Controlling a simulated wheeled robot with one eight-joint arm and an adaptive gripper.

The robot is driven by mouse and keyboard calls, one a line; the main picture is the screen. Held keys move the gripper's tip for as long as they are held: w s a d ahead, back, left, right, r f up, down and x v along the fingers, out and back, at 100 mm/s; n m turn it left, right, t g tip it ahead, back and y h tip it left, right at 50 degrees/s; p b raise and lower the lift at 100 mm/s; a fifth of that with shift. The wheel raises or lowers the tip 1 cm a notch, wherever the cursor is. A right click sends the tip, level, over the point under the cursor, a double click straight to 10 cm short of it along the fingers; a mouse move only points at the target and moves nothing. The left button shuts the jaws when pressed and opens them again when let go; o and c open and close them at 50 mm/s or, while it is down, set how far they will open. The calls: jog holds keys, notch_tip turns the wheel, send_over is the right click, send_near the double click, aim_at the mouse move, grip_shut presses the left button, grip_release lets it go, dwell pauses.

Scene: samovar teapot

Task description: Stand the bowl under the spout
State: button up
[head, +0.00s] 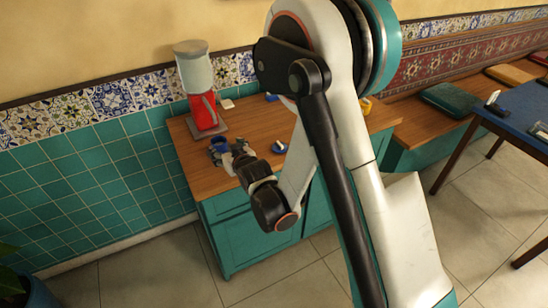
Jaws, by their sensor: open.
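A red dispenser (203,111) with a pale tank on top stands on a grey base at the back left of the wooden counter. Its spout is too small to make out. A small blue bowl-like thing (220,143) is on the counter in front of the dispenser, right at my gripper. My gripper (221,152) is open and low over the counter. I cannot tell whether the blue thing is between its fingers or just beyond them. A small white and blue item (279,147) lies to the right of my gripper.
The wooden counter (184,165) tops a teal cabinet, with its front edge below my gripper. My own arm hides the counter's middle.

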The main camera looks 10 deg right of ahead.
jog(key=s+d+r+m+g+h, duration=0.2)
jog(key=s+d+r+g, duration=0.1)
jog(key=s+d+r, duration=1)
jog(key=s+d+r+g+h, duration=0.1)
jog(key=s+d, duration=0.2)
jog(key=s, duration=0.7)
jog(key=s+d+r+m+g, duration=0.1)
jog(key=s+d, duration=0.3)
jog(key=s, duration=0.6)
jog(key=shift+s+r+g+h, duration=0.15)
jog(key=shift+r+g+h, duration=0.3)
jog(key=shift+r, duration=0.2)
